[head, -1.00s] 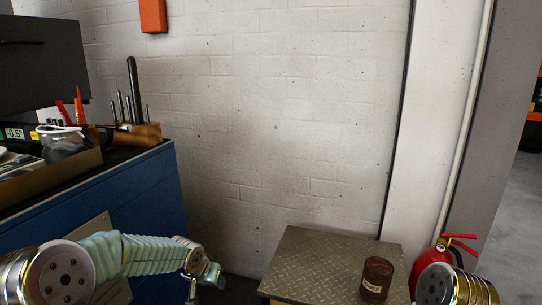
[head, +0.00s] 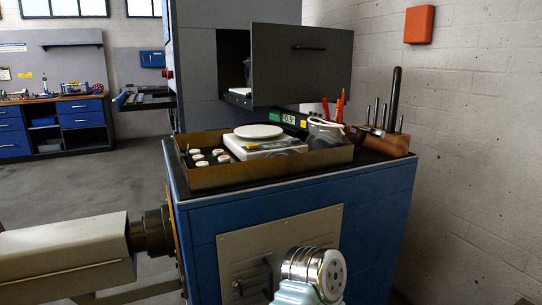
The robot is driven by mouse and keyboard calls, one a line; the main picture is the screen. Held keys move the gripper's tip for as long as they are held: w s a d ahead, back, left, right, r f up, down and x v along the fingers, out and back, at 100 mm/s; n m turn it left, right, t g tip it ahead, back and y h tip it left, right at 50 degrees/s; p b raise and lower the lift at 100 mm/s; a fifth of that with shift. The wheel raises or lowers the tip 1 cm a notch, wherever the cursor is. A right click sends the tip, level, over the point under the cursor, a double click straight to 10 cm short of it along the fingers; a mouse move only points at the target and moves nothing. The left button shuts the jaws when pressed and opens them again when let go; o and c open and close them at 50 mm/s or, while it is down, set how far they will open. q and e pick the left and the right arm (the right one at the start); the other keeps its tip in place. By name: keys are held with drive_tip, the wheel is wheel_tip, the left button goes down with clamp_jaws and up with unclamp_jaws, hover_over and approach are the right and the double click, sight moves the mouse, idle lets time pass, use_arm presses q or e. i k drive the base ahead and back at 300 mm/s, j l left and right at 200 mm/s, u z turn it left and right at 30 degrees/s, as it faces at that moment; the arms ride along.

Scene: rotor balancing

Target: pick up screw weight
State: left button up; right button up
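Several small round pieces with white and reddish tops (head: 200,158) stand in the left part of a shallow brown tray (head: 270,176) on the blue cabinet. They are too small to tell whether any is the screw weight. A white scale (head: 262,150) with a round pan stands in the tray to the right of them. Neither of my grippers is in view. Only a silver joint and a bit of pale sleeve of my arm show at the bottom centre, in front of the cabinet.
The blue cabinet (head: 290,232) fills the middle. Behind the tray are a display reading about 0.5 (head: 289,118), a clear cup (head: 325,131) and a wooden tool block (head: 384,140). A beige motor-like housing (head: 65,253) juts out at lower left. Open floor lies at left.

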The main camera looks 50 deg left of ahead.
sight(216, 154)
drive_tip(key=u, duration=2)
drive_tip(key=j+z, duration=0.25)
drive_tip(key=j, duration=0.1)
